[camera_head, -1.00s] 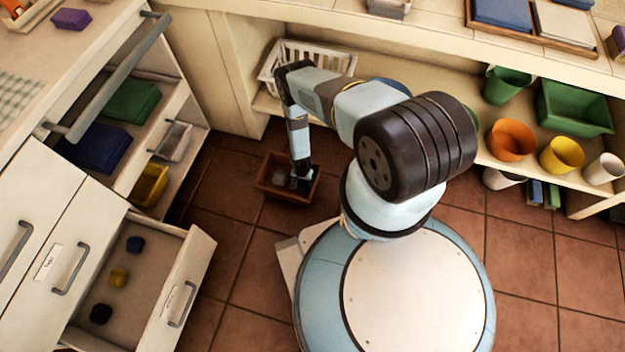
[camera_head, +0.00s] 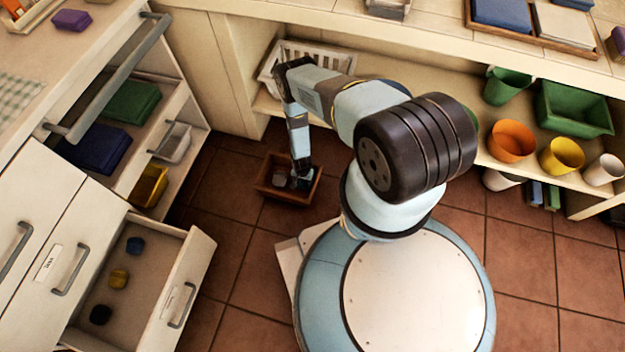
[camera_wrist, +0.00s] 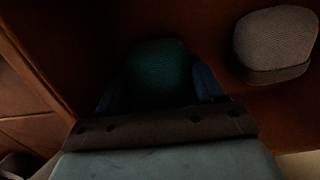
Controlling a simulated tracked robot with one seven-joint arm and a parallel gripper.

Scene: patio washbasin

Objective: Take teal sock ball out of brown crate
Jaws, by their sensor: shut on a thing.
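The brown crate (camera_head: 287,196) stands on the tiled floor, and its inside also shows in the wrist view (camera_wrist: 60,40). My gripper (camera_head: 301,180) reaches down into it. In the wrist view my gripper (camera_wrist: 160,92) is shut on the teal sock ball (camera_wrist: 160,65), which sits dark between the two fingers. A grey sock ball (camera_wrist: 275,42) lies in the crate to the right in the wrist view. In the head view the teal ball cannot be made out clearly beside the gripper.
A white basket (camera_head: 310,52) sits on the shelf behind the crate. Pots and tubs line the shelf at right. Floor left of the crate is clear.

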